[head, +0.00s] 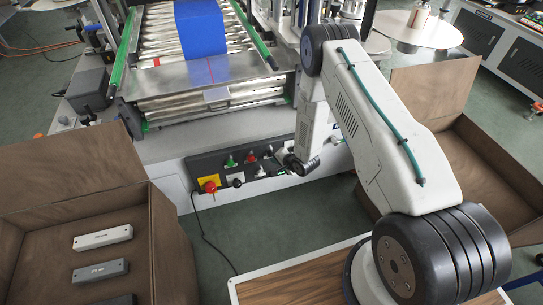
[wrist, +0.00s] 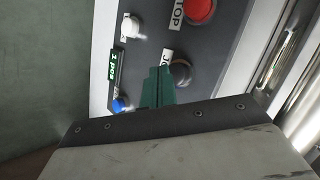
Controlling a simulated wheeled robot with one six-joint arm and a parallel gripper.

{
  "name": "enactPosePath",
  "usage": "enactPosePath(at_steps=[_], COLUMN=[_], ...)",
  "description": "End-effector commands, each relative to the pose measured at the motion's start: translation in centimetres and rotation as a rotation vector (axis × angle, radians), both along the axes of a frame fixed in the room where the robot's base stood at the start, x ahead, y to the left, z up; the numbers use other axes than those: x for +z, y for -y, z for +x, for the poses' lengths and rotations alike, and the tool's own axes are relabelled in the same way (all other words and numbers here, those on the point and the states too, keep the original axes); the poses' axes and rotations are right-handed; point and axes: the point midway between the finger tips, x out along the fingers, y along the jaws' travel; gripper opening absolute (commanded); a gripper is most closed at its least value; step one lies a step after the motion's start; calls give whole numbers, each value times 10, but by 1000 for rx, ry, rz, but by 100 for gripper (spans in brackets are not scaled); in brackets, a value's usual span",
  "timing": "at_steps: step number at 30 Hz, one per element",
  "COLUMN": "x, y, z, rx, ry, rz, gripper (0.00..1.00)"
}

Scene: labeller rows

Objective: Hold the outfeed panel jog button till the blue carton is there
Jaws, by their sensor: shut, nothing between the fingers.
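The dark control panel (head: 240,166) is on the machine front below. My gripper (head: 298,166) is at the panel's right end; its fingertips are hard to make out there. In the wrist view my green gripper fingers (wrist: 158,84) are shut and empty, beside a black button (wrist: 181,72) with a partly hidden label starting "JO". A white button (wrist: 131,27) also has a partly cut label. Whether the fingers touch the black button I cannot tell.
A red STOP button (wrist: 200,10) and a blue button (wrist: 121,104) are near the fingers. A red emergency knob (head: 209,186) is at the panel's left. A brown open box (head: 165,240) with grey blocks stands at left, another (head: 425,75) at right.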

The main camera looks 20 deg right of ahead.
Motion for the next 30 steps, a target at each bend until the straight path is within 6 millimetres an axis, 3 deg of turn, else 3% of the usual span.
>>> enactPosePath(at_steps=[8, 21, 30], x=[0, -1, 0], y=[0, 0, 0], z=[-2, -43, -50], rx=[-1, -1, 0], ry=[-1, -3, -1], rz=[0, 1, -1], gripper=[0, 0, 0])
